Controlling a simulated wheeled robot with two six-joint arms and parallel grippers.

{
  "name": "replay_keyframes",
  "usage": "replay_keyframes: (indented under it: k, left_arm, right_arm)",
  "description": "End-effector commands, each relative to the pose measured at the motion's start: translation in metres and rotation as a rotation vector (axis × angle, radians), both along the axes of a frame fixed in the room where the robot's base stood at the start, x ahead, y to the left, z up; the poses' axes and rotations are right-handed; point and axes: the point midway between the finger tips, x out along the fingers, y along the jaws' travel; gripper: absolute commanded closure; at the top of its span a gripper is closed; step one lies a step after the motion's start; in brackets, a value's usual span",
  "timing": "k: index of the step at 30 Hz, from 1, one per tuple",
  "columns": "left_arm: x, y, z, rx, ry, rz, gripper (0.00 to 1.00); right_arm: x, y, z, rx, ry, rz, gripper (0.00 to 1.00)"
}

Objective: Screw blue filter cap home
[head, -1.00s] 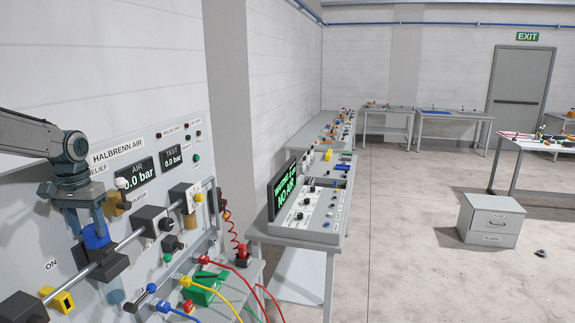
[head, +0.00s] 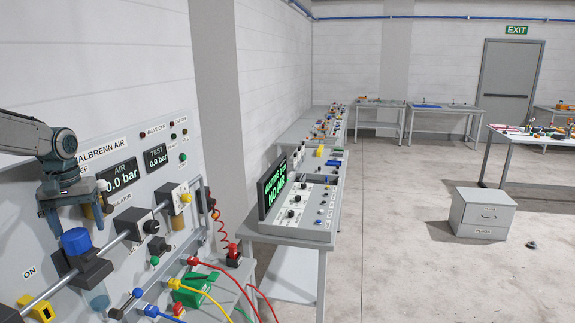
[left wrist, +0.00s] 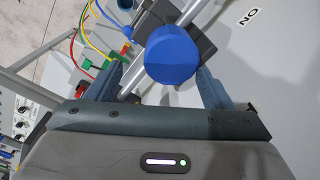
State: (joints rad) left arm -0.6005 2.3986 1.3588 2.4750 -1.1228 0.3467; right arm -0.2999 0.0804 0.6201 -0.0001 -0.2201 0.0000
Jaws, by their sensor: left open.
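The blue filter cap (head: 76,241) sits on a dark filter block (head: 85,268) on the wall panel's pipe, with a clear bowl (head: 97,298) below. It looks upright, but I cannot tell how tightly it is seated. My left gripper (head: 77,221) is open just above the cap, its fingers spread to either side and not visibly touching it. In the left wrist view, the faceted cap (left wrist: 175,55) lies ahead of the gap between the two fingers (left wrist: 160,83). My right gripper is not in view.
The pipe (head: 118,240) carries more dark blocks and a yellow piece (head: 36,308). Coloured hoses (head: 238,285) and a green block (head: 195,288) lie right of the filter. A console (head: 300,205) reads "NO AIR".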

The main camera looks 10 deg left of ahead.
Motion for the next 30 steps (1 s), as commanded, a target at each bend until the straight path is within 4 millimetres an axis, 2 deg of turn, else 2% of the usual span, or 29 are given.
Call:
replay_keyframes:
  k: [1, 3, 9, 14, 21, 26, 30]
  left_arm:
    - [-0.002, 0.005, -0.007, -0.002, 0.006, 0.033, 0.25]
    - [-0.003, 0.006, -0.007, -0.002, 0.006, 0.102, 0.25]
    - [-0.003, 0.009, -0.007, -0.002, 0.005, 0.297, 0.25]
    - [-0.003, 0.010, -0.007, -0.003, 0.003, 0.380, 0.25]
    - [-0.004, 0.015, -0.006, -0.003, -0.004, 0.622, 0.25]
    - [-0.004, 0.017, -0.005, -0.004, -0.007, 0.703, 0.25]
    - [-0.005, 0.020, -0.005, -0.006, -0.011, 0.854, 0.25]
  right_arm:
    - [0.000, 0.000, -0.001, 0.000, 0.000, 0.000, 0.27]
    - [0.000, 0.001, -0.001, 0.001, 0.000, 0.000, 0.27]
    - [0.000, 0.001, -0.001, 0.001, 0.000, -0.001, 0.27]
    - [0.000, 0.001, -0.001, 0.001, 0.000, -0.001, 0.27]
    - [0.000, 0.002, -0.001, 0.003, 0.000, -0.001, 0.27]
    - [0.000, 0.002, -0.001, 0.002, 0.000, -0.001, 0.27]
    - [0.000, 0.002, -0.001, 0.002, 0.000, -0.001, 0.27]
